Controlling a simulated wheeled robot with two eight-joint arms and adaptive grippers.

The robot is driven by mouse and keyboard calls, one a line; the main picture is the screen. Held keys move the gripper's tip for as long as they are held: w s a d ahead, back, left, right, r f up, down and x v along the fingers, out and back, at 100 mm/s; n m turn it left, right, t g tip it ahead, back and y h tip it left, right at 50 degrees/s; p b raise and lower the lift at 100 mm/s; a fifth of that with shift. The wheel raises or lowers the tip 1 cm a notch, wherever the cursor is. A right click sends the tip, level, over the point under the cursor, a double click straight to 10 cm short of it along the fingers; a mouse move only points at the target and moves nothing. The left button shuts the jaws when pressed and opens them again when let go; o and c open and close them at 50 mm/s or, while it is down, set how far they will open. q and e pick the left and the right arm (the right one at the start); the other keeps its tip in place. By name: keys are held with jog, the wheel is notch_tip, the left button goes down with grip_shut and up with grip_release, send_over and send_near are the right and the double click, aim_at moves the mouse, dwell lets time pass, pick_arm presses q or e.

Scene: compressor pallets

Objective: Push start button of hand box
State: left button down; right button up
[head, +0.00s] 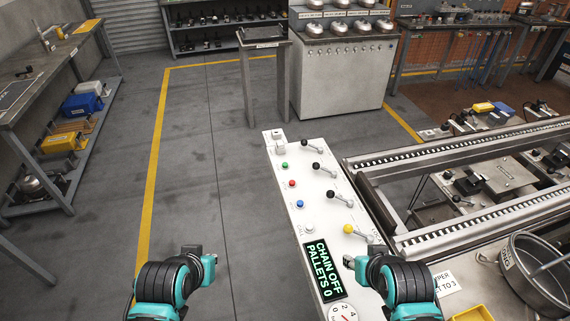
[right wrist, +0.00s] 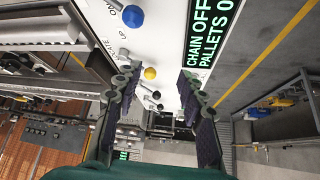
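A long white control panel (head: 318,215) runs away from me in the head view. Green (head: 285,165), red (head: 292,184) and blue (head: 300,204) buttons line its left side, with a pale button (head: 309,229) nearer me. I cannot read which is the start button. My left gripper (head: 202,256) looks open and empty, left of the panel.
Levers with black knobs (head: 317,166) and a yellow knob (head: 348,229) stand along the panel's right side. A blue lever knob (right wrist: 133,16) is close to my right gripper. The display (head: 323,268) reads CHAIN OFF, PALLETS 0. A conveyor (head: 470,146) lies right; left floor is clear.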

jog(key=shift+s, duration=0.1)
grip_shut()
dwell(1.1)
